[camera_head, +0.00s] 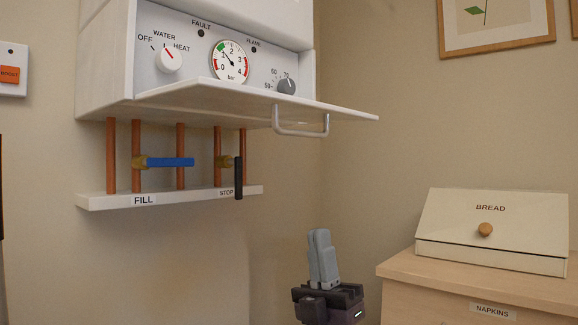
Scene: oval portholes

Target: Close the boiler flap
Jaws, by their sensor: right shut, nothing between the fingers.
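The white boiler (105,60) hangs on the wall at the upper left. Its flap (225,97) is open, hinged along the bottom of the control panel and sticking out almost level. A metal bar handle (301,132) hangs beneath the flap's front right part. Behind the flap, the panel shows a dial knob, a pressure gauge and a small grey knob. My right gripper (320,240) points upward below the handle and a little to its right, clear of it. Its grey fingers are together and empty. My left gripper is not in view.
Copper pipes (180,150) with a blue lever (170,162) and a black lever (239,178) run below the boiler to a white ledge (170,199). A wooden cabinet (480,275) bearing a bread box (493,230) stands at the right.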

